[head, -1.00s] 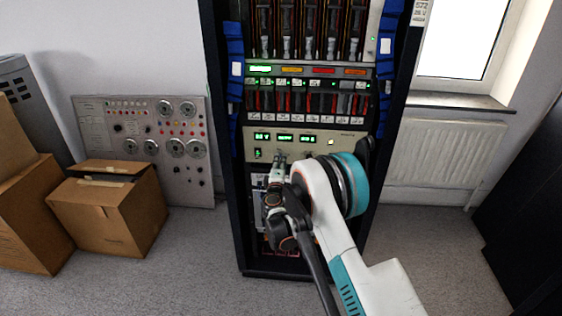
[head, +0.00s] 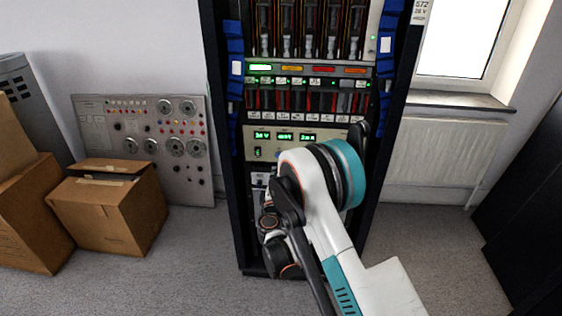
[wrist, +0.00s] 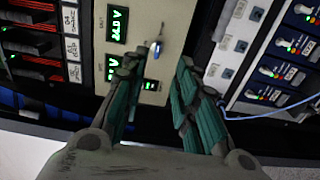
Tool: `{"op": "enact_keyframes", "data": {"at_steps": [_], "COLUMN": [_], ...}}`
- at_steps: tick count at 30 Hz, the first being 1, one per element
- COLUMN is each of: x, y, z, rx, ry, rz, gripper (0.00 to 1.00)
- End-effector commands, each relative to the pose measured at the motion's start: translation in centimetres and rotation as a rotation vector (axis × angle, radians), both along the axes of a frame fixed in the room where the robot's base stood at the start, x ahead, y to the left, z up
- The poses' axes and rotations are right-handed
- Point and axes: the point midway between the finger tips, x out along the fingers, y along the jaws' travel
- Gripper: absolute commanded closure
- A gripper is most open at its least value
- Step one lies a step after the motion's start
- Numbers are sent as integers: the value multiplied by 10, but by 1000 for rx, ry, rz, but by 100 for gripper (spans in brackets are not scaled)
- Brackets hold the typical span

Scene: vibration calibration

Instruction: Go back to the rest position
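My gripper (wrist: 168,68) is open in the wrist view, with its two teal fingers apart and nothing held between them. It is in front of the cream power supply panel (wrist: 175,22). A small metal switch or knob (wrist: 155,50) shows on the panel beyond the fingertips; whether a finger touches it I cannot tell. In the head view the same panel (head: 335,146) sits in the dark equipment rack (head: 228,190), with lit green displays (head: 285,137). My white and teal arm reaches up in front of the rack's lower part and hides most of the gripper.
Cardboard boxes (head: 108,215) and a grey control panel (head: 190,185) stand left of the rack. A radiator (head: 440,155) under the window is to the right, with a dark cabinet (head: 525,220) at the far right.

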Motion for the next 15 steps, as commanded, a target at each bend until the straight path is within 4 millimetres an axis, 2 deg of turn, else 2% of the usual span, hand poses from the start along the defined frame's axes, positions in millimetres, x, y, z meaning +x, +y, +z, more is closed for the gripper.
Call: {"op": "enact_keyframes", "data": {"at_steps": [5, 8, 15], "x": [2, 5, 1], "y": [-7, -23, -80], "z": [9, 30, 99], "rx": [18, 58, 220], "ry": [10, 31, 117], "rz": [-12, -42, -144], "gripper": [72, 72, 72]}}
